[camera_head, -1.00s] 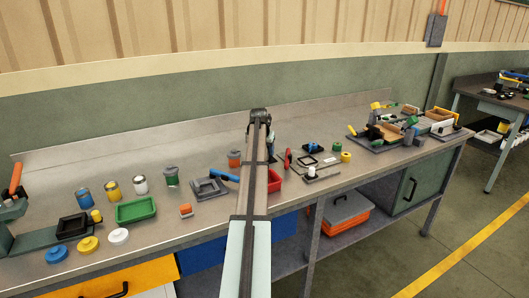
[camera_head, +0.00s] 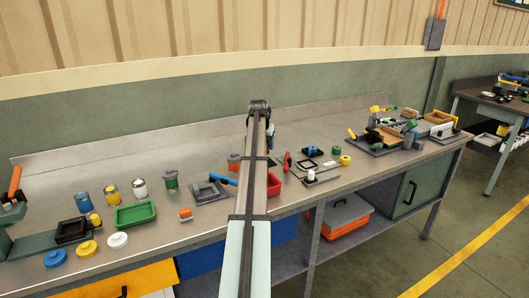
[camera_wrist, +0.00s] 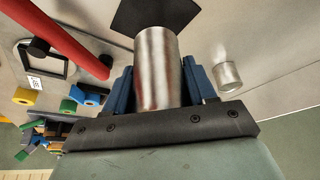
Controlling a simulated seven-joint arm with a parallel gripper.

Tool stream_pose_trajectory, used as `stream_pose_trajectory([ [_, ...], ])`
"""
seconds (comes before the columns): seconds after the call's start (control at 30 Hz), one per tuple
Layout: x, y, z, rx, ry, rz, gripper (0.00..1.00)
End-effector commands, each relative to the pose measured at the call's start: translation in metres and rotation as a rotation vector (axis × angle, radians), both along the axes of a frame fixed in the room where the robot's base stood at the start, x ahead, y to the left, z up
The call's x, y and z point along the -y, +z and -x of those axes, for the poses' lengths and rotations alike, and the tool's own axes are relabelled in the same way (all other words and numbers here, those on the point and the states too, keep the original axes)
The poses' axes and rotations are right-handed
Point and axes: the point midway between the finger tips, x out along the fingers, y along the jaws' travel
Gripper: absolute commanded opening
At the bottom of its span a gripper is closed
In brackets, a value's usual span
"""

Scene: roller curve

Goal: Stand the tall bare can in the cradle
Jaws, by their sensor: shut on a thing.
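A tall bare metal can (camera_wrist: 158,65) stands out between the blue fingers of my gripper (camera_wrist: 160,90) in the wrist view. The gripper is shut on it. A dark square plate (camera_wrist: 153,14) shows beyond the can's far end; I cannot tell whether it is the cradle or whether the can touches it. A shorter bare can (camera_wrist: 228,76) stands apart to the right in the wrist view. In the head view my own arm hides the held can and most of the gripper.
A red bar (camera_wrist: 65,38) runs close on the left in the wrist view, beside a dark square frame (camera_wrist: 42,60). In the head view, a green tray (camera_head: 135,215), several coloured jars and a grey square holder (camera_head: 207,192) stand left of my arm. A cluttered board (camera_head: 385,140) lies right.

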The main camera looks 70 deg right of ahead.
Motion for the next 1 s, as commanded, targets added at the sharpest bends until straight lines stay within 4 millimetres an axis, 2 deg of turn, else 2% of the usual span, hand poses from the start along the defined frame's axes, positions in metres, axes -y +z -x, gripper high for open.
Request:
stream_pose_trajectory([
  [0.1, 0.001, 0.022, 0.0, 0.0, 0.0, 0.001, 0.18],
  [0.27, 0.001, 0.042, 0.0, 0.0, -0.001, 0.001, 0.18],
  [0.37, 0.003, 0.048, 0.008, -0.001, -0.009, 0.0, 0.18],
  [0.43, 0.006, 0.05, 0.021, 0.0, -0.023, 0.0, 0.18],
  [0.57, 0.014, 0.05, 0.058, -0.001, -0.063, -0.003, 0.18],
  [0.8, 0.025, 0.043, 0.146, -0.011, -0.157, -0.007, 0.18],
  [1.0, 0.025, 0.036, 0.197, -0.026, -0.254, -0.009, 0.18],
])
